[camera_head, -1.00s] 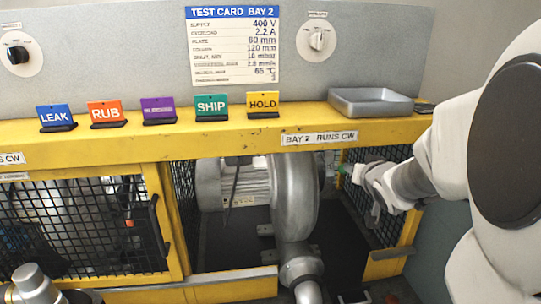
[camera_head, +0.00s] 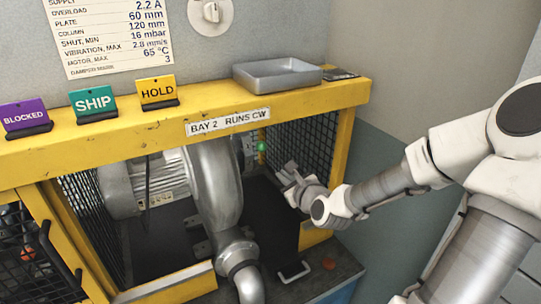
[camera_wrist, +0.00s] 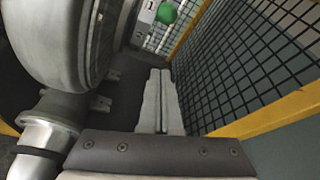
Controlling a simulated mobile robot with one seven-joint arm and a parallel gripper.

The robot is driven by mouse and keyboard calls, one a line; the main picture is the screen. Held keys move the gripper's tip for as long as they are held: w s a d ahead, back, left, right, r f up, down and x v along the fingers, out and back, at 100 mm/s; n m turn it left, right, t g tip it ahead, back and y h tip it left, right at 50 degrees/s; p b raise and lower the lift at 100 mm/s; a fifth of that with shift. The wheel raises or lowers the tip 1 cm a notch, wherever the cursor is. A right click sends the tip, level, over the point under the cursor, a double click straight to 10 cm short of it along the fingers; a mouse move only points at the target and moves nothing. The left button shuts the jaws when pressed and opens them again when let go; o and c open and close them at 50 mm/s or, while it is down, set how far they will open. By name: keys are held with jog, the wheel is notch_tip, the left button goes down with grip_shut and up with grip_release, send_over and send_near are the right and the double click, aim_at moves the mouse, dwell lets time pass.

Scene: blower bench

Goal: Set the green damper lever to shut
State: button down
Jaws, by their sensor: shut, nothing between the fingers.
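The green damper lever's knob (camera_head: 262,147) shows inside the bay, to the right of the blower housing. It also shows at the top of the wrist view (camera_wrist: 167,13), beyond my fingertips. My gripper (camera_head: 288,172) is inside the bay's open front, below and to the right of the green knob and apart from it. In the wrist view my gripper (camera_wrist: 160,75) has its two fingers together with nothing between them. The lever's arm and its position marks cannot be made out. The grey blower (camera_head: 215,185) fills the middle of the bay.
Black mesh (camera_wrist: 235,60) in a yellow frame (camera_head: 345,125) bounds the bay on the right. The blower's outlet pipe (camera_head: 240,262) stands at the front left of my gripper. A grey tray (camera_head: 278,75) rests on the yellow beam above. A dark floor lies below my fingers.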

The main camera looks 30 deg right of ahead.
aim_at(265, 144)
jog(key=w+r, duration=0.1)
jog(key=w, duration=0.8)
jog(key=shift+w+a, duration=0.2)
jog(key=shift+a, duration=0.1)
dwell(0.4)
jog(key=shift+w+r+p, duration=0.3)
jog(key=shift+r+p, duration=0.6)
jog(key=shift+r, duration=0.05)
jog(key=shift+w+r+p, duration=0.25)
jog(key=shift+r+p, duration=0.65)
jog(key=shift+r, duration=0.05)
jog(key=shift+f, duration=0.15)
